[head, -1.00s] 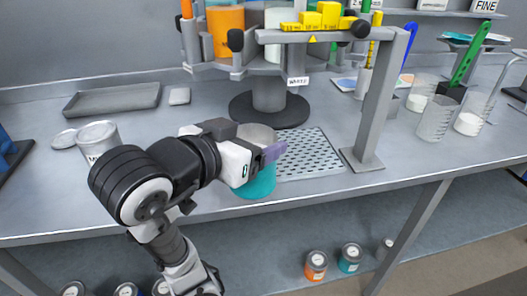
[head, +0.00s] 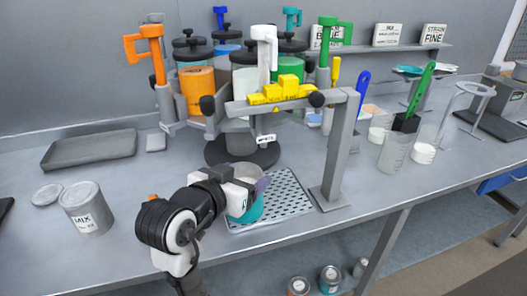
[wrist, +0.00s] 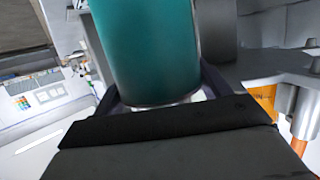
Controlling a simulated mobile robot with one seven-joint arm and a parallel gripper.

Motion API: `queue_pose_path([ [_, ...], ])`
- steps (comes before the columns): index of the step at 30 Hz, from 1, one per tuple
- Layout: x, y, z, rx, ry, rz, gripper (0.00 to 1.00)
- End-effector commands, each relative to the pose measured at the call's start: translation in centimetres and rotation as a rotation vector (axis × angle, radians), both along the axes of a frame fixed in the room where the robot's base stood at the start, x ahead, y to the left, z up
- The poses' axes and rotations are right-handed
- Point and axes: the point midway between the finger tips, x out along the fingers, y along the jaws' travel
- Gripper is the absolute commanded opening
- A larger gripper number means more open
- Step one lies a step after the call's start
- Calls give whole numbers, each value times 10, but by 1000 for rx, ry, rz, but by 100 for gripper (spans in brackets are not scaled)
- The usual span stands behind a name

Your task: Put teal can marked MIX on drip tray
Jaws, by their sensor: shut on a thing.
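The teal can (head: 252,212) is held upright in my gripper (head: 258,187), which is shut on its upper part. The can has a pale, greyish upper part; no MIX marking can be read on it. In the wrist view the teal can (wrist: 145,50) fills the upper middle, between the fingers. The drip tray (head: 287,196) is a grey perforated plate on the bench below the dispenser. The can overlaps the tray's left part in the head view; whether its bottom touches the tray is hidden from me.
A grey can labelled MIX (head: 88,212) and a round lid (head: 47,194) stand at the left. The carousel base (head: 242,155) is behind the tray, and a grey post (head: 338,150) rises at its right. Clear beakers (head: 394,152) stand further right.

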Motion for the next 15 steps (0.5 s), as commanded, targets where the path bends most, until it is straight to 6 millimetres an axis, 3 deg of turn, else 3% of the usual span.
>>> queue_pose_path([
  [4,6,-4,3,2,3,1,17],
  [15,61,-32,1,4,-1,-1,17],
])
